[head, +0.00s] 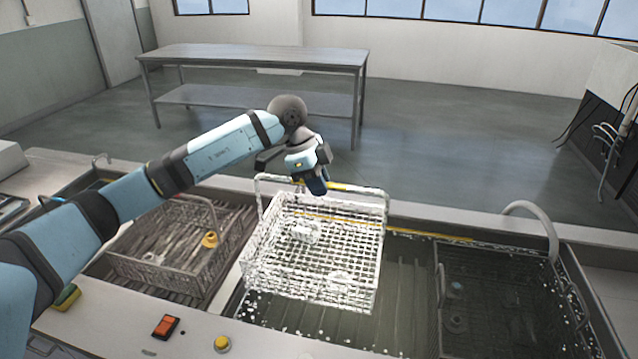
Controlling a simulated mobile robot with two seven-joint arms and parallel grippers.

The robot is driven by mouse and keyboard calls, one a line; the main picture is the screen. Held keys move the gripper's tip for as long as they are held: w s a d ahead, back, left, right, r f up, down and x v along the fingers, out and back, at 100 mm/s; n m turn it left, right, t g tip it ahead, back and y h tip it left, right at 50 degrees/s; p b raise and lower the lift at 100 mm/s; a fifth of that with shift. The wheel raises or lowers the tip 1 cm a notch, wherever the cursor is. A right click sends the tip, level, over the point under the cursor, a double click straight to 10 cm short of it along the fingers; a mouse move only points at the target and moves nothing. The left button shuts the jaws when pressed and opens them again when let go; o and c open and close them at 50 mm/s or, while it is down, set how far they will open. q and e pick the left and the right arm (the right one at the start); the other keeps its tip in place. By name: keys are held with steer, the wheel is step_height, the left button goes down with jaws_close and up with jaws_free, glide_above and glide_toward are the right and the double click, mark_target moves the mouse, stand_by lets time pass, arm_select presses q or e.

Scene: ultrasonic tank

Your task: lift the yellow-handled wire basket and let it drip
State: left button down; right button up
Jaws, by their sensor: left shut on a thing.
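The wire basket (312,260) hangs over the middle of the tank, covered in white droplets or foam. Its looped handle with a yellow grip (352,188) rises at its far side. My left gripper (316,186) is shut on the handle from above. A few pale parts (305,231) lie in the basket. The basket looks roughly level, with white drops below it over the tank (400,275). How far its base is above the liquid I cannot tell. My right gripper is not in view.
Another wire basket (180,245) with parts stands to the left. A dark basket (500,300) sits in the tank at the right, near a curved pipe (540,215). An orange switch (166,327) and a yellow button (222,343) are on the front ledge. A bench (250,58) stands behind.

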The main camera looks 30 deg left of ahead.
arm_select(q)
steer(key=shift+r, duration=0.1)
step_height(320, 180, up, 2)
steer(key=shift+r+p, duration=0.1)
steer(key=shift+p, duration=0.8)
step_height(320, 180, up, 4)
steer(key=p, duration=0.3)
steer(key=shift+r, duration=0.2)
steer(key=shift+r+p, duration=0.8)
steer(key=shift+p, duration=0.05)
steer(key=shift+f, duration=0.15)
